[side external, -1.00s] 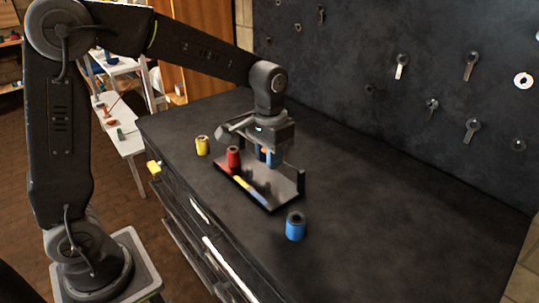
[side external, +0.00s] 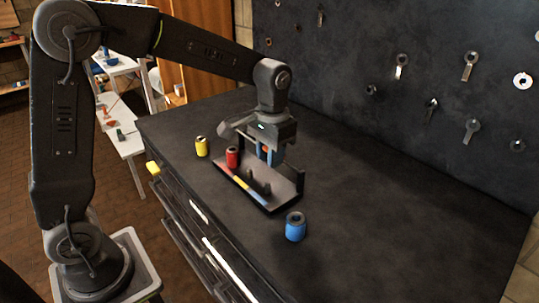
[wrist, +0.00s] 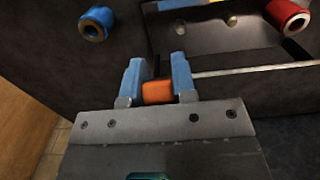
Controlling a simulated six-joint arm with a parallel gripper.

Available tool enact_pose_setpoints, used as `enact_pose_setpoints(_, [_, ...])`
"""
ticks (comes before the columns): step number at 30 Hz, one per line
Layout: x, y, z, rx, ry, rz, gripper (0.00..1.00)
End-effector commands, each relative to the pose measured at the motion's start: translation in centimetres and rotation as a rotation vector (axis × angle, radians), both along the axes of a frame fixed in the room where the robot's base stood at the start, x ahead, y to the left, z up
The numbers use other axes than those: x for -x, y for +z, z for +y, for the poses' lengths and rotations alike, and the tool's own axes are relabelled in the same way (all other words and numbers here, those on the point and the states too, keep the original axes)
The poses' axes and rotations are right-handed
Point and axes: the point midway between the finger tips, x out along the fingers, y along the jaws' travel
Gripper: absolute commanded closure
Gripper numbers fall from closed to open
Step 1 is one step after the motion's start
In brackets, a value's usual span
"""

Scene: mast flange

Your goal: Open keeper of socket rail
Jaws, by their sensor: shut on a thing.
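The socket rail (side external: 284,198) is a dark tray on the bench with red, yellow and blue strips on its front edge. Short pegs (side external: 264,187) stand bare in it, and a red socket (side external: 232,157) stands at its left end. My gripper (side external: 269,157) is over the rail's back side, its blue fingers shut on an orange grip (wrist: 158,92). I take this grip for the keeper's handle. In the wrist view, a thin pale bar (wrist: 255,69) beside the fingers looks like the keeper seen edge-on; the pegs are uncovered. How the handle joins it is hidden.
A blue socket (side external: 295,227) stands on the bench off the rail's right front. A yellow socket (side external: 201,146) stands beyond its left end. The dark wall behind carries several hung tools (side external: 469,66). The bench right of the rail is clear.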

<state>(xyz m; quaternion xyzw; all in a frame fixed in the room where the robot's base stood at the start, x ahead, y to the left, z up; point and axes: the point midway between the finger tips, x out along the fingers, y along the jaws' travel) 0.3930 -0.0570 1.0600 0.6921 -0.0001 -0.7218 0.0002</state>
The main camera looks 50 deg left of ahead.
Motion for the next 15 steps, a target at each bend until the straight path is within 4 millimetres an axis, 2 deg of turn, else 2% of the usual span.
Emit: enact_pose_setpoints(15, [-3.0, 2.0, 0.0, 0.000, 0.000, 0.301, 1.00])
